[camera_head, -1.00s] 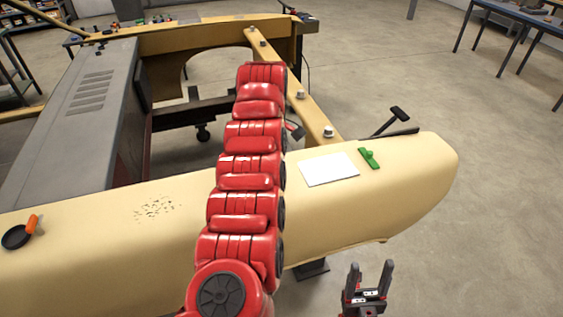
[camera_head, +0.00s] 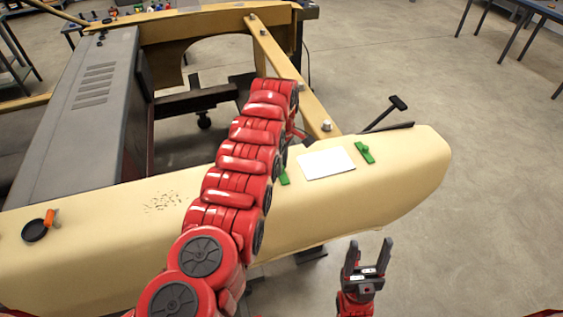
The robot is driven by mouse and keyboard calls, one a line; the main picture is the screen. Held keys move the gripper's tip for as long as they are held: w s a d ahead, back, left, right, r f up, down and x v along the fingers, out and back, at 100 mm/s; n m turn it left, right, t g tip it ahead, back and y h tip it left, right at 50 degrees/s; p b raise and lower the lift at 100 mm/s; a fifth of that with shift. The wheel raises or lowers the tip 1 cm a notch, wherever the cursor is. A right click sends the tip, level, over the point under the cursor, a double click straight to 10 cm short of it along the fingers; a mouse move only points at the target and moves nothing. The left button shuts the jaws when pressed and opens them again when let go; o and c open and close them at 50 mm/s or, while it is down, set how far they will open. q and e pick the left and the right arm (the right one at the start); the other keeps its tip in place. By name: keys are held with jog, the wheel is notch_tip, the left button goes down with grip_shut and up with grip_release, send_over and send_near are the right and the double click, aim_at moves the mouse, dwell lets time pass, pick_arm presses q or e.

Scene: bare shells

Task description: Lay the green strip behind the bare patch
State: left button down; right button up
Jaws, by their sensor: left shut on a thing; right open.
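A green strip (camera_head: 284,178) shows only as a small end past the edge of my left arm, at the left side of the white sheet (camera_head: 327,163). My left gripper is mostly hidden behind that red arm; it is shut on this strip, but the grip itself is covered. A second green strip (camera_head: 365,153) with a raised knob lies on the cream body panel, just right of the sheet. A speckled worn patch (camera_head: 163,201) is on the panel left of my arm. My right gripper (camera_head: 367,252) is open and empty, in front of the panel's near edge.
The cream panel (camera_head: 400,170) runs across the view, with its rounded end at the right. A black pan-like thing with an orange part (camera_head: 40,227) sits at its left. A yellow beam (camera_head: 283,65) with bolts runs back. A black-headed lever (camera_head: 385,112) stands behind the panel.

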pick_arm(q)
jog(key=shift+f, duration=0.15)
jog(key=c, duration=0.7)
grip_release()
jog(key=shift+r, duration=0.3)
notch_tip(320, 180, up, 6)
jog(key=b, duration=0.3)
notch_tip(320, 180, up, 6)
jog(key=p, duration=0.3)
jog(key=shift+d+p, duration=0.1)
jog(key=shift+p, duration=0.25)
